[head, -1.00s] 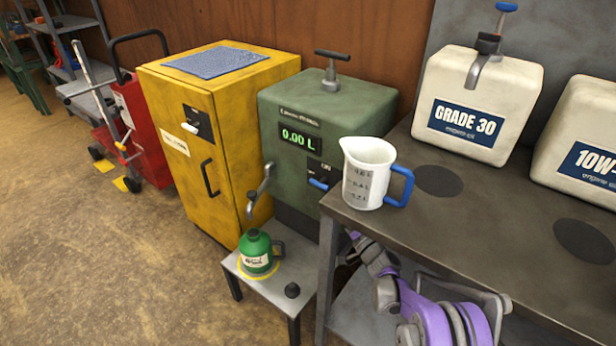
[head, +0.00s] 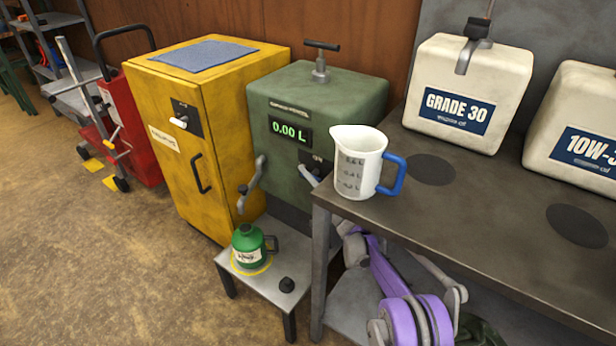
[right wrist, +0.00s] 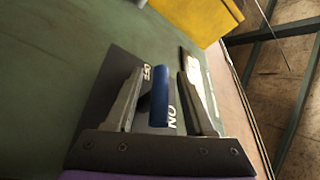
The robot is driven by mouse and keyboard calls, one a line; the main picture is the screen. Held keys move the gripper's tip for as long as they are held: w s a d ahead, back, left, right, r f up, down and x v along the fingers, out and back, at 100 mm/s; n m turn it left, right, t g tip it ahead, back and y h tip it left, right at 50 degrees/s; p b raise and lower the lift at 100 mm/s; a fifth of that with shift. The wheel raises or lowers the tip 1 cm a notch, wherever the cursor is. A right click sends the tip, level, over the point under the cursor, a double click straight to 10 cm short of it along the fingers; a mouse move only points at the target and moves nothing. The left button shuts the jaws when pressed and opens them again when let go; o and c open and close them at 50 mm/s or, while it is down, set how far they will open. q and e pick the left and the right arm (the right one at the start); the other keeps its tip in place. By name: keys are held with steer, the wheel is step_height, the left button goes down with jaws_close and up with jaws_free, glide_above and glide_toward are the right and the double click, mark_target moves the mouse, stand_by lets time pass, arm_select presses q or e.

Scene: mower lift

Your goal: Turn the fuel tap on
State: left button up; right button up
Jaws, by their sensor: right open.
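The green fuel dispenser (head: 330,110) has a 0.00 L display and a spout (head: 252,185) on its left side. In the right wrist view, the blue fuel tap lever (right wrist: 160,97) stands on a dark plate marked OFF and ON. My open right gripper (right wrist: 163,75) has one finger on each side of the lever; I cannot tell whether they touch it. In the head view, a grey finger-like part (head: 311,174) shows at the tap, and the lever is mostly hidden. My purple right arm reaches up from below the bench. My left gripper is not in view.
A white jug (head: 355,165) with a blue handle stands at the bench corner (head: 470,215), close to the tap. A green can (head: 248,247) stands on a low stand beside a black cap (head: 287,284). A yellow cabinet (head: 185,110) is left of the dispenser.

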jaws_close()
steer(key=shift+r+m+t+y, duration=0.1)
steer(key=shift+m+t+y, duration=0.45)
steer(key=shift+t, duration=0.55)
steer(key=shift+r+m+t, duration=0.15)
steer(key=shift+m+t, duration=0.5)
steer(key=shift+t, duration=0.25)
